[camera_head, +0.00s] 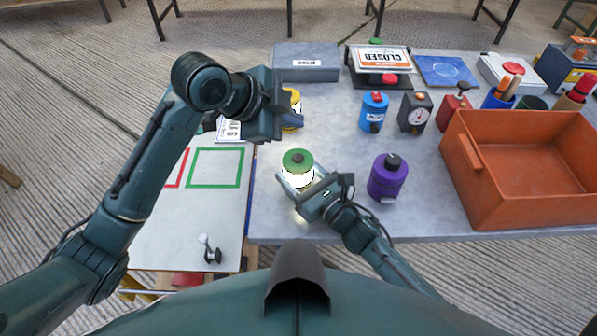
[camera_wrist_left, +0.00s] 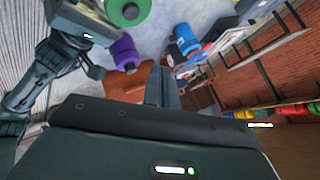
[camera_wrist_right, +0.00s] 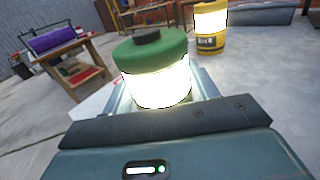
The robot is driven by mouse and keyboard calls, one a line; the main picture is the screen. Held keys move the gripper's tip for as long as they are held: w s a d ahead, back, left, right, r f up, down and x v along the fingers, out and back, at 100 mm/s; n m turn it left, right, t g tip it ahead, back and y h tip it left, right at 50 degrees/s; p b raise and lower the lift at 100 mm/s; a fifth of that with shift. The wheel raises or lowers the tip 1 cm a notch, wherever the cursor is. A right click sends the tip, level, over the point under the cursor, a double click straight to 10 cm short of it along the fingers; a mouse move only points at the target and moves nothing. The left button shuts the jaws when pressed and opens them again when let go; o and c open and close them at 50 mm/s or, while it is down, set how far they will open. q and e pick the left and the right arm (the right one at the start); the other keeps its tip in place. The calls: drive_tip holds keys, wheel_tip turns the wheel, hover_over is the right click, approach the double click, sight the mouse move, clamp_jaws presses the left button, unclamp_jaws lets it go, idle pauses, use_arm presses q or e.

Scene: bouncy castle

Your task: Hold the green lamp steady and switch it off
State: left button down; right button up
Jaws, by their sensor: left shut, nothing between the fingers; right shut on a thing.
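The green lamp (camera_head: 298,160) stands upright on the grey table, with a green top, a dark button on it and a brightly glowing body. My right gripper (camera_head: 296,186) is shut around the lamp's glowing lower body. The right wrist view shows the lamp (camera_wrist_right: 151,55) lit between the fingers. My left gripper (camera_head: 290,121) is shut and empty, above the table and behind the lamp, near a yellow lamp (camera_head: 292,103). The left wrist view shows the green lamp's top (camera_wrist_left: 127,10) at the upper edge, apart from the left fingers (camera_wrist_left: 158,88).
A purple lamp (camera_head: 387,177) stands right of the green one, and a blue lamp (camera_head: 373,112) behind it. A large orange crate (camera_head: 530,190) fills the right side. A white board (camera_head: 190,230) with coloured outlines lies at left.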

sight(293, 159)
use_arm(q)
drive_tip(key=shift+f, duration=3.5)
drive_tip(key=shift+f, duration=0.45)
drive_tip(key=shift+r, duration=0.5)
wheel_tip(293, 159, up, 6)
